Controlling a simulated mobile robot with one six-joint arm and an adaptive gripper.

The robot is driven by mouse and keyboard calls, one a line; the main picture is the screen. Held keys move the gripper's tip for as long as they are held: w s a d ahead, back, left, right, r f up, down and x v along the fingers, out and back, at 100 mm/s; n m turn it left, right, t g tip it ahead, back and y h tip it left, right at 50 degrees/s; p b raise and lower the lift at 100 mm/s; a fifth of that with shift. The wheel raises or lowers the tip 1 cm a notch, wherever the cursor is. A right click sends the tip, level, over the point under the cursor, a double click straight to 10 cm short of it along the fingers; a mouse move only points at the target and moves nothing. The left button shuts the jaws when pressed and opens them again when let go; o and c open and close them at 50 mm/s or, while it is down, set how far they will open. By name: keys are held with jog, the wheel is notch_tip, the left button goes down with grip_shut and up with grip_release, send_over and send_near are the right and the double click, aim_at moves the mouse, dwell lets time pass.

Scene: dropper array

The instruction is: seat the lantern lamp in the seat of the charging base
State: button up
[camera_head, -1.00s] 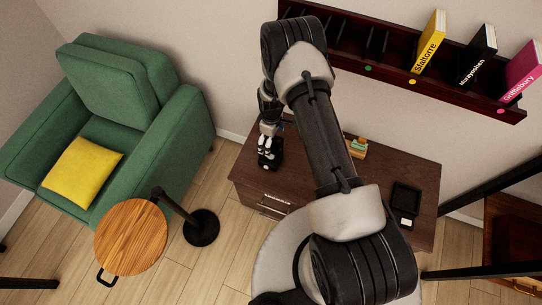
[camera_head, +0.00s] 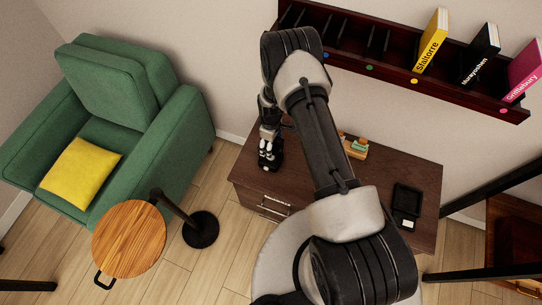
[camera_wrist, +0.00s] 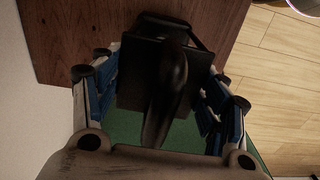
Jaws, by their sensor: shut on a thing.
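My gripper (camera_wrist: 163,100) is shut on a dark thing, which I take to be the lantern lamp (camera_wrist: 170,85). Its dark square top and a long dark curved part show between the blue-padded fingers in the wrist view. In the head view my gripper (camera_head: 267,156) is at the left end of the brown desk, with the black lamp at its fingers. A dark rounded frame (camera_wrist: 178,24) shows just past the lamp in the wrist view; I cannot tell whether it is the charging base. The seat is not visible, and I cannot tell whether the lamp touches anything below.
The brown desk (camera_head: 320,170) also bears a wooden box (camera_head: 356,150) with small items and a black case (camera_head: 407,200) with a white piece. A shelf with books (camera_head: 400,62) is above. A green armchair (camera_head: 110,125) and round wooden side table (camera_head: 130,238) are left.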

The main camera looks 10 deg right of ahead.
grip_shut()
dwell(0.5)
jog(key=shift+r, duration=0.15)
